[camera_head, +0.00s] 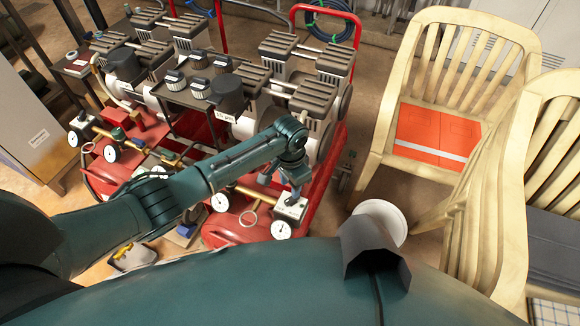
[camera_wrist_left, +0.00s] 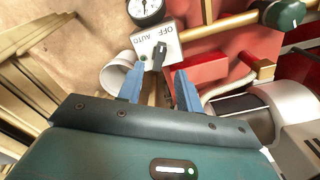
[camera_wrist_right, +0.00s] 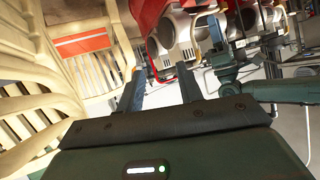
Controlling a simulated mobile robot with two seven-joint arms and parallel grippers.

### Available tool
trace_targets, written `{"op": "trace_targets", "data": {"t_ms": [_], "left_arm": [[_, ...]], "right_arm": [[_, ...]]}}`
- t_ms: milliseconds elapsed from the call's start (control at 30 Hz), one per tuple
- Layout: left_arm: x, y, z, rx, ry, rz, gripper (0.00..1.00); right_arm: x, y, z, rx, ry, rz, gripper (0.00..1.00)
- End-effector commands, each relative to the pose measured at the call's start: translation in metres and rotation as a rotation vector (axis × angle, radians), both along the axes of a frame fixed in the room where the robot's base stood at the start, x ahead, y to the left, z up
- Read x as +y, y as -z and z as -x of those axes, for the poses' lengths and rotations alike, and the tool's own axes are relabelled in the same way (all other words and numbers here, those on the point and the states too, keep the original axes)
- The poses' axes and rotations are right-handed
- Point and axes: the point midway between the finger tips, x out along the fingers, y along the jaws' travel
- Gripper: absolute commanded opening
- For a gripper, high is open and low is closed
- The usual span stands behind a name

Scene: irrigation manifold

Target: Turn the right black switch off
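The right switch box (camera_head: 290,210) is pale and sits on the brass pipe of the right red compressor. In the left wrist view its face reads OFF and AUTO, and a black switch lever (camera_wrist_left: 159,57) stands out from it. I cannot tell which label the lever points to. My left gripper (camera_head: 278,186) is over the box from above. It also shows in the left wrist view (camera_wrist_left: 156,78), with its blue fingers open and apart and the lever just beyond and between their tips. My right gripper (camera_wrist_right: 158,84) is open and empty, away from the switch.
A second switch box (camera_head: 118,138) with gauges is on the left compressor. Wooden chairs (camera_head: 455,60) stand at right, one with a red-orange folder (camera_head: 436,134). A white round container (camera_head: 390,212) is near the chair.

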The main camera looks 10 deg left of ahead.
Motion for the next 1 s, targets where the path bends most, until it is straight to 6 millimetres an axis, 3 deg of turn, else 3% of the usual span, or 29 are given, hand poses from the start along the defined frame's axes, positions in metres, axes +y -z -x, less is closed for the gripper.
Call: {"op": "trace_targets", "data": {"t_ms": [100, 333, 1000], "left_arm": [[0.0, -0.029, 0.0, -0.002, 0.0, 0.001, 0.35], [0.0, -0.06, 0.0, -0.001, 0.0, 0.0, 0.35], [0.0, -0.066, 0.0, -0.001, 0.0, 0.001, 0.35]], "right_arm": [[0.0, -0.004, 0.001, 0.004, -0.006, 0.013, 0.36], [0.0, -0.002, 0.002, 0.011, -0.013, 0.028, 0.36], [0.0, -0.004, 0.001, 0.004, -0.015, 0.031, 0.36]]}}
